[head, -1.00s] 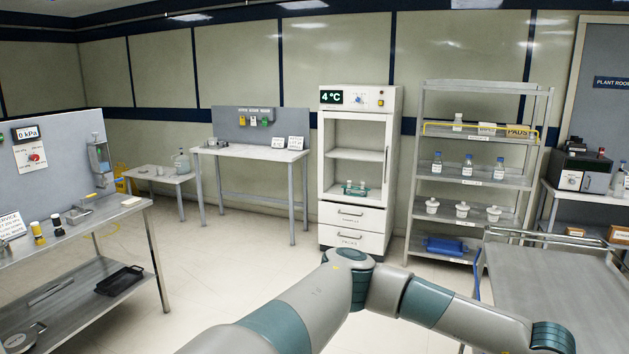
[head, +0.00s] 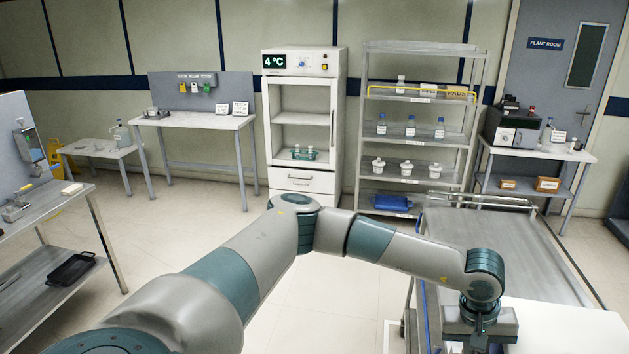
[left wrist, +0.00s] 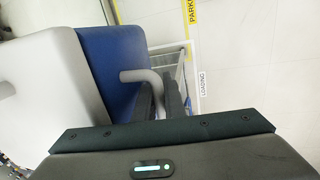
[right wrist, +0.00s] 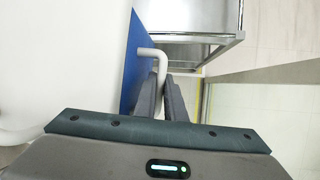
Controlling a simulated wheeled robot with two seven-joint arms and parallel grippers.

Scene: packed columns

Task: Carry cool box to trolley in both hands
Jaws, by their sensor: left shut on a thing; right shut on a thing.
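The cool box has a white lid (head: 570,328) at the bottom right of the head view, cut off by the frame edge. Its blue side (left wrist: 108,65) shows in the left wrist view and its other blue side (right wrist: 133,75) in the right wrist view. My left gripper (left wrist: 160,92) is shut on a pale handle (left wrist: 138,75) of the box. My right gripper (right wrist: 167,88) is shut on the other handle (right wrist: 158,62); it is outside the head view. The steel trolley (head: 500,240) stands just beyond the box, its near edge hidden by the box and my left arm.
A shelf rack (head: 420,140), a small fridge (head: 300,110) and a side table (head: 535,150) stand along the back wall. A steel bench (head: 50,210) is at the left. Open floor (head: 200,225) lies between. A LOADING floor label (left wrist: 203,82) shows below.

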